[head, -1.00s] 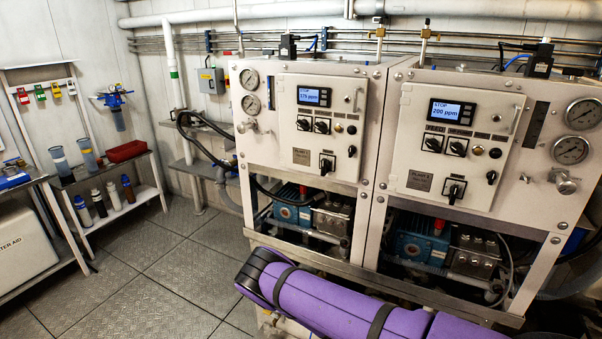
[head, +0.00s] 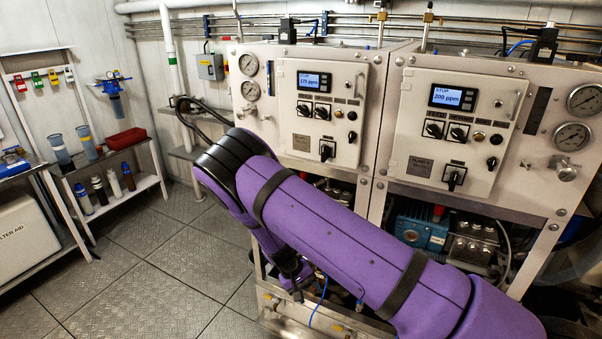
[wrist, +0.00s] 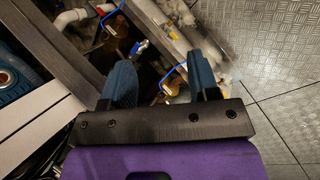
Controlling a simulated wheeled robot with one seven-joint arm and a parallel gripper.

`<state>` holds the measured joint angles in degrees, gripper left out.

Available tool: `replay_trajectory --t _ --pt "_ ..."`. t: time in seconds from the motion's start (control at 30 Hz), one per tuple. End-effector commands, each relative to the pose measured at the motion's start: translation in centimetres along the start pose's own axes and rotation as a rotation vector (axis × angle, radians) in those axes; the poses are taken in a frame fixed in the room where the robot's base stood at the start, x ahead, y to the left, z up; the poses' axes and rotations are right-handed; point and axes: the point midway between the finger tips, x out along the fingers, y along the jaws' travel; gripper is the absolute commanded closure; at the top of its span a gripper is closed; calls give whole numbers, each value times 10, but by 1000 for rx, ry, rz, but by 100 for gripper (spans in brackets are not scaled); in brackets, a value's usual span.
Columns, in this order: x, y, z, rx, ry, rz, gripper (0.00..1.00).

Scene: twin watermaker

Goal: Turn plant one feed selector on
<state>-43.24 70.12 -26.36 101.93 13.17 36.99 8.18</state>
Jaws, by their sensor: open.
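Two white control panels stand side by side in the head view. The left panel (head: 318,95) has a lit display (head: 312,80) reading STOP and about 175 ppm. Below it sit two black selector knobs (head: 312,111), a small black knob (head: 352,136) and a larger black switch (head: 327,150). Their labels are too small to read, so I cannot tell which is the feed selector. My gripper (wrist: 162,80) shows in the wrist view with two blue fingers apart, empty, pointing down over pipes and the frame's lower part. It is well below the panel.
The right panel (head: 460,120) shows STOP and 200 ppm. Pumps and hoses fill the space beneath. A shelf with bottles (head: 113,185) and a red tray (head: 126,139) stands at left. The metal floor (head: 150,255) between is clear.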

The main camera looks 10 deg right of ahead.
Motion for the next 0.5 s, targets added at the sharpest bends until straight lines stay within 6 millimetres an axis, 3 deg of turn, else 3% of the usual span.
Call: replay_trajectory --t 0.5 --pt "-160 83 4 -625 55 459 45"
